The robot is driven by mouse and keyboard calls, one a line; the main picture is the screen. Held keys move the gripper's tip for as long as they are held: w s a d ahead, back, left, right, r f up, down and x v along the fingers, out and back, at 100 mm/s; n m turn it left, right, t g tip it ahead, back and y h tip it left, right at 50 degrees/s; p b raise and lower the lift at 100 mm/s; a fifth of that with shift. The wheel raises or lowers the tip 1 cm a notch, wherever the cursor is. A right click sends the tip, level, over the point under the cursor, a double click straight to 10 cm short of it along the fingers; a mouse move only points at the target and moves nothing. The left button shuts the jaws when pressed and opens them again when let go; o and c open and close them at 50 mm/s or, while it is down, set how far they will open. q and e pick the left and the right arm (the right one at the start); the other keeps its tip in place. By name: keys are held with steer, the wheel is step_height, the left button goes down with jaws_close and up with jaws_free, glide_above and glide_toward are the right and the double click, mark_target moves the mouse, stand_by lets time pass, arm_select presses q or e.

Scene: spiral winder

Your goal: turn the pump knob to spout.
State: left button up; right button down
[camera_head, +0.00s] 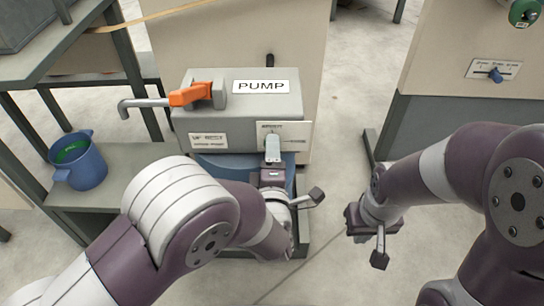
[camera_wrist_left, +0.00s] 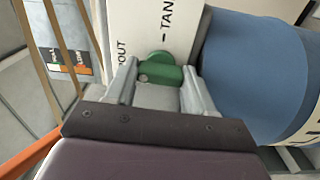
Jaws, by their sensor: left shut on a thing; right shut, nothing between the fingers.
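The grey pump box (camera_head: 235,110) with a white PUMP label stands ahead, with a bent spout pipe (camera_head: 140,103) on its left. A white plate (camera_head: 296,133) is on its front. My left gripper (camera_head: 272,150) reaches up to this plate and hides the knob in the head view. In the left wrist view, the green knob (camera_wrist_left: 158,68) sits between the two fingers of my left gripper (camera_wrist_left: 160,85), which is shut on it. Partly cut lettering "OUT" and "TAN" shows beside it; which one the knob points at is unclear. My right gripper (camera_head: 380,250) is shut and empty, well away from the pump.
A blue drum (camera_wrist_left: 255,75) is below the pump. A blue bucket (camera_head: 82,165) stands on the left shelf. A panel with a small blue knob (camera_head: 495,75) is at the right. Floor between is clear.

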arm_select(q)
steer(key=shift+n, duration=0.4)
steer(key=o, duration=1)
steer(key=shift+o, duration=0.2)
steer(key=s+p, duration=0.1)
steer(key=s, duration=1.1)
steer(key=shift+s, duration=0.35)
